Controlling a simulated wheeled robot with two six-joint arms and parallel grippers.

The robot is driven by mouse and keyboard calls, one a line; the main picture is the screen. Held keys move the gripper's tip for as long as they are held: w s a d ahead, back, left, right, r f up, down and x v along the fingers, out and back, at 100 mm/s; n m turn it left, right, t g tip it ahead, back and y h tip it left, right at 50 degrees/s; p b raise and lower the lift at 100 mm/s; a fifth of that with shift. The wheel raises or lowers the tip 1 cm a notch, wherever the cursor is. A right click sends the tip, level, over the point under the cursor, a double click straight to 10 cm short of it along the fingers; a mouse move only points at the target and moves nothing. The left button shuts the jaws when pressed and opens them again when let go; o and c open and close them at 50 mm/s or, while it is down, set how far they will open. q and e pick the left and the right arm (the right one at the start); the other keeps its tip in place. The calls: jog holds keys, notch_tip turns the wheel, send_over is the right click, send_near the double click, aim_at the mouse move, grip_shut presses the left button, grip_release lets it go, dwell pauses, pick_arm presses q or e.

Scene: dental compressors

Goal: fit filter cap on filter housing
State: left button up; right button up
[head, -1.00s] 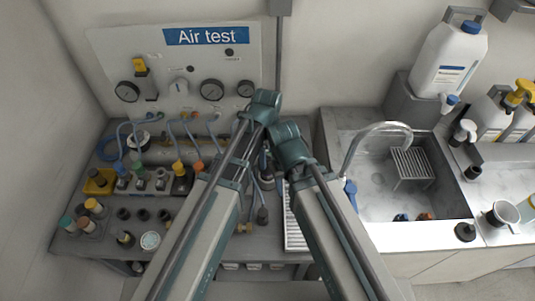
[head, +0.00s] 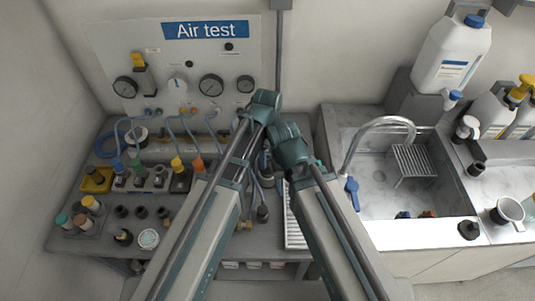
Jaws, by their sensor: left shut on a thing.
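My left arm rises from the bottom and bends at a teal joint in front of the bench. My left gripper (head: 263,178) is mostly hidden behind the arm links, low between the two arms. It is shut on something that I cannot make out. My right arm's teal joint is close beside it, and my right gripper is hidden. I cannot single out the filter cap or the filter housing with certainty. Small dark cylindrical parts (head: 141,212) stand on the left of the bench. A dark fitting (head: 263,213) stands beside the left arm.
The Air test panel (head: 205,60) with gauges stands behind the bench, with blue hoses and a valve row (head: 146,180) before it. A yellow bin (head: 97,181) is at left. A white ribbed tray (head: 294,228) lies between the arms. A sink (head: 375,190) with a tap is at right.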

pick_arm(q)
jog(key=shift+f+b, duration=1.4)
jog(key=shift+f, duration=0.15)
pick_arm(e)
jog(key=shift+f, duration=1.5)
pick_arm(q)
jog(key=o, duration=1)
jog(key=shift+c, duration=0.2)
pick_arm(e)
jog(key=shift+f, duration=0.1)
pick_arm(q)
jog(key=o, duration=0.4)
jog(key=shift+c, duration=0.2)
notch_tip(320, 180, up, 14)
jog(key=p, duration=1.4)
pick_arm(e)
notch_tip(320, 180, up, 14)
pick_arm(q)
jog(key=shift+f, duration=0.1)
